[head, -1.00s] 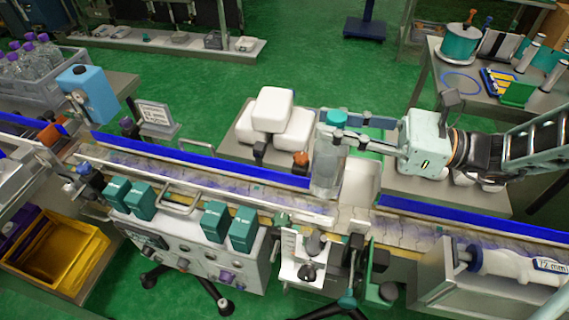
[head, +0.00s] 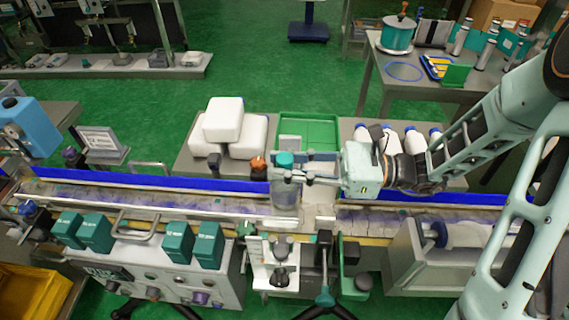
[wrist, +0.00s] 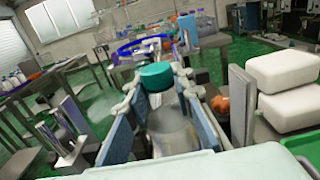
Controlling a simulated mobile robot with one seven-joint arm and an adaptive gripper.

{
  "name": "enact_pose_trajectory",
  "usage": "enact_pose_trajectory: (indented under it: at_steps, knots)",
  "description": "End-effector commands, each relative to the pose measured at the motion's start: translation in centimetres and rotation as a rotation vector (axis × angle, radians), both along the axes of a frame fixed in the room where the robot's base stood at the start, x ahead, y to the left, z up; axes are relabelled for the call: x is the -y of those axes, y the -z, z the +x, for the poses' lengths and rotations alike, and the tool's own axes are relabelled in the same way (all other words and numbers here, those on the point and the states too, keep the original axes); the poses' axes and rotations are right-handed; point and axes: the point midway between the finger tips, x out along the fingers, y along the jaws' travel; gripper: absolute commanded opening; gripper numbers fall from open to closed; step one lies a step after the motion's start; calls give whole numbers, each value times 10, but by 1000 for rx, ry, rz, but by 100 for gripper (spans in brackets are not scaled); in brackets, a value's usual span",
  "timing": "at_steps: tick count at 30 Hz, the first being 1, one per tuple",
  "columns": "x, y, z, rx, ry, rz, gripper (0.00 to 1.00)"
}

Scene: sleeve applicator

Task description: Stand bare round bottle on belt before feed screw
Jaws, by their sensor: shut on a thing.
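My gripper (head: 303,168) is shut on a clear round bottle (head: 285,192) with a teal cap (head: 286,159). The bottle is upright over the belt (head: 190,206). I cannot tell whether its base touches the belt. A white cylinder (head: 466,234), apparently the feed screw, lies beside the belt at the right.
A blue rail (head: 140,181) runs along the belt's far side. White boxes (head: 234,127) and a green tray (head: 308,128) are on a table behind. Teal-topped control units (head: 178,242) and a bracketed stand (head: 272,265) line the near side. The belt left of the bottle is clear.

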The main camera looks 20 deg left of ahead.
Motion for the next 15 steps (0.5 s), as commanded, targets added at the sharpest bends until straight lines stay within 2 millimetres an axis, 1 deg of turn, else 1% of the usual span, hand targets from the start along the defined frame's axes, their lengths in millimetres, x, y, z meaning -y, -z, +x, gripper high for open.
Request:
enact_pose_trajectory:
  at_steps: [5, 6, 9, 11, 15]
  knots:
    - [0, 1, 0, -1, 0, 3, 0]
    - [0, 3, 0, 0, 0, 0, 23]
    - [0, 2, 0, 0, 0, 0, 34]
    - [0, 2, 0, 0, 0, 0, 39]
    - [0, 2, 0, 0, 0, 0, 39]
